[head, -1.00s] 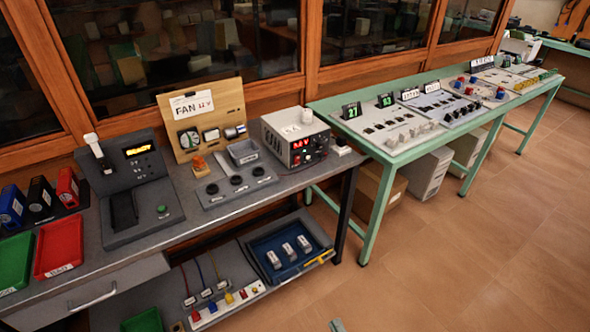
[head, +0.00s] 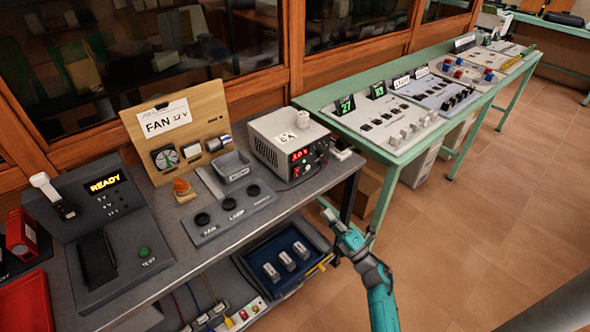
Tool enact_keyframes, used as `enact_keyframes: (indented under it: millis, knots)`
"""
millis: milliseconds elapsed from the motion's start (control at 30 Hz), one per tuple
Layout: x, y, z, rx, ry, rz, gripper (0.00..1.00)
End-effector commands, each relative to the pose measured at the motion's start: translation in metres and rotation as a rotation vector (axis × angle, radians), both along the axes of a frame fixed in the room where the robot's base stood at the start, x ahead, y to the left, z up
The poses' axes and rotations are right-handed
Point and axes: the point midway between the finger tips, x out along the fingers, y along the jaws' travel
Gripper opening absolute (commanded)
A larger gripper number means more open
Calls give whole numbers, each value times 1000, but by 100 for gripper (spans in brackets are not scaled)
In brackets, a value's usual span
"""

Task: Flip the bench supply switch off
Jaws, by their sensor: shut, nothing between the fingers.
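The bench supply (head: 272,127) is a light grey box on the right part of the grey bench. Its front panel has a lit red display (head: 299,156), small knobs and a few small lit dots. I cannot tell which way its switch is set at this size. My gripper (head: 328,213) is shut and empty. In the picture it is in front of the bench's right end, below and to the right of the supply and apart from it.
A small dark block with a white top (head: 341,149) sits right of the supply. A panel with dark round sockets (head: 235,212) lies to its left. A green table (head: 389,140) with lit panels adjoins on the right. The tiled floor (head: 480,215) in front is clear.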

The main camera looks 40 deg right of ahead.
Motion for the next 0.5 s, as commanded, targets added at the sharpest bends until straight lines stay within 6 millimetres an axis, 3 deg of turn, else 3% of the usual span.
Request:
enact_keyframes:
  millis: [133, 500]
  knots:
    - [5, -12, 1, -31, 3, -5, 0]
    - [6, -12, 2, -36, 3, -5, 0]
